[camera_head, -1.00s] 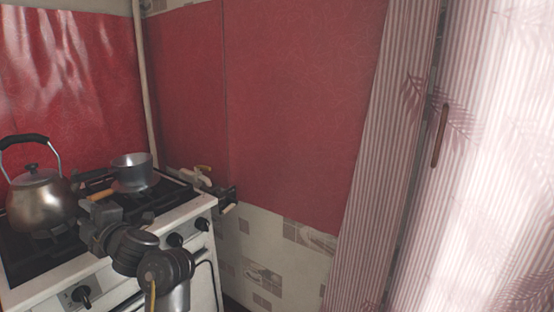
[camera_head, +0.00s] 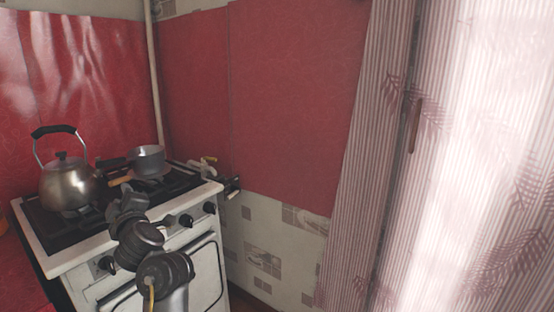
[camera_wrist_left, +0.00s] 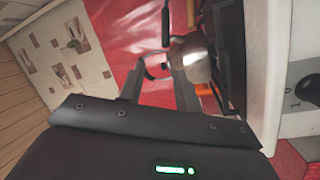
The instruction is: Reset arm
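My left gripper (camera_head: 122,197) is at the front of the stove, near its front edge, to the right of the kettle and below the pot's handle in the head view. In the left wrist view its two fingers (camera_wrist_left: 158,88) stand apart with nothing held between them. A metal kettle (camera_head: 68,187) with a black handle sits on the stove's left side; it also shows beyond the fingers in the left wrist view (camera_wrist_left: 199,66). A small grey pot (camera_head: 148,163) with a wooden-ended handle sits on a back burner. My right gripper is in neither view.
The white stove (camera_head: 172,238) has black knobs along its front and an oven door below. A pipe with a valve (camera_head: 208,163) is on the wall behind it. A striped curtain (camera_head: 361,180) hangs at the right. Red panels (camera_head: 290,95) cover the wall.

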